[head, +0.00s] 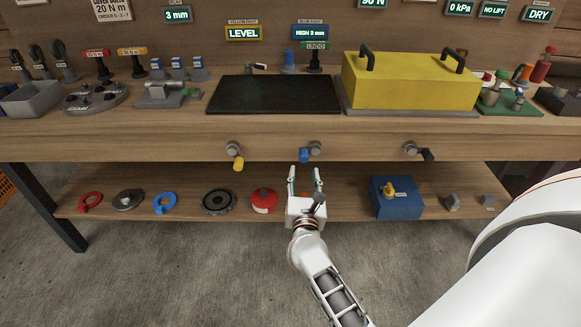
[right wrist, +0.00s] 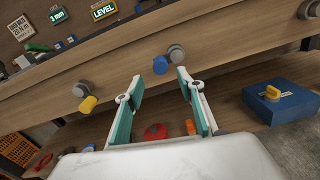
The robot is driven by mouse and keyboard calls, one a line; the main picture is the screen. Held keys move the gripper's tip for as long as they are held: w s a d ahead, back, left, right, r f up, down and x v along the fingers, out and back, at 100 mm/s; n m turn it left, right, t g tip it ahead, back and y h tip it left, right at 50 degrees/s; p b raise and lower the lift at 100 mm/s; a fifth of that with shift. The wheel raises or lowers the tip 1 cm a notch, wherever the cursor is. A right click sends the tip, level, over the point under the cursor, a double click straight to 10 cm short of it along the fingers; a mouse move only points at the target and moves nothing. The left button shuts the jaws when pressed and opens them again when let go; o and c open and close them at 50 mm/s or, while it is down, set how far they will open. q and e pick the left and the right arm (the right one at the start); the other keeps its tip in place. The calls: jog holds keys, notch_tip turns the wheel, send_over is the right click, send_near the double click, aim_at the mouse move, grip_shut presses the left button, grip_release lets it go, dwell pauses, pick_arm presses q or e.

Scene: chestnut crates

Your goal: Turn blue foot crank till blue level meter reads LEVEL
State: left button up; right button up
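The blue foot crank (head: 305,155) is on the bench's front edge, with a blue handle at the lower left of its grey hub. It also shows in the right wrist view (right wrist: 160,66), just beyond and between the fingertips. The blue level meter (head: 311,32) on the back board reads HIGH 3 mm. My right gripper (head: 304,172) is open and empty, its fingers pointing at the crank. Its fingertips (right wrist: 158,77) appear apart from the handle, though the exact gap is hard to tell. My left gripper is not in view.
A yellow crank (head: 237,160) sits to the left and a black-handled crank (head: 420,151) to the right. The yellow meter (head: 243,33) reads LEVEL. The lower shelf (head: 335,204) holds a red round item (head: 264,200) and a blue box (head: 397,202), below the cranks.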

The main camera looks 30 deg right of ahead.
aim_at(304, 160)
jog(key=x, duration=0.8)
grip_shut()
